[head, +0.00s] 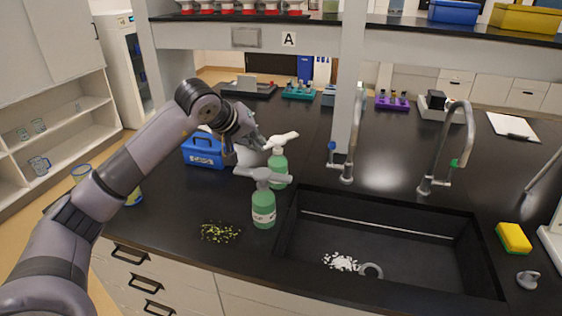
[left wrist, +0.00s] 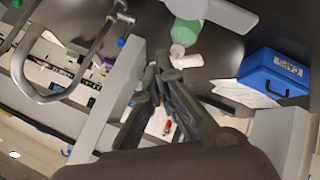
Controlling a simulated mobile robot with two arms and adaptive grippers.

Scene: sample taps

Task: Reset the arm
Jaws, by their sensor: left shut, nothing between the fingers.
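Two green spray bottles stand close by: the front one (head: 263,208) has a grey head, the one behind (head: 278,165) a white head. A green bottle also shows in the left wrist view (left wrist: 188,32) near the fingertips; I cannot tell whether they touch. My right gripper is in neither view.
A blue box (head: 203,151) stands behind the left gripper. A black sink (head: 385,243) with two taps (head: 347,150) (head: 440,150) lies to the right. Green bits (head: 220,232) lie on the front counter. A yellow sponge (head: 514,238) is right of the sink. A shelf post (head: 349,90) rises mid-counter.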

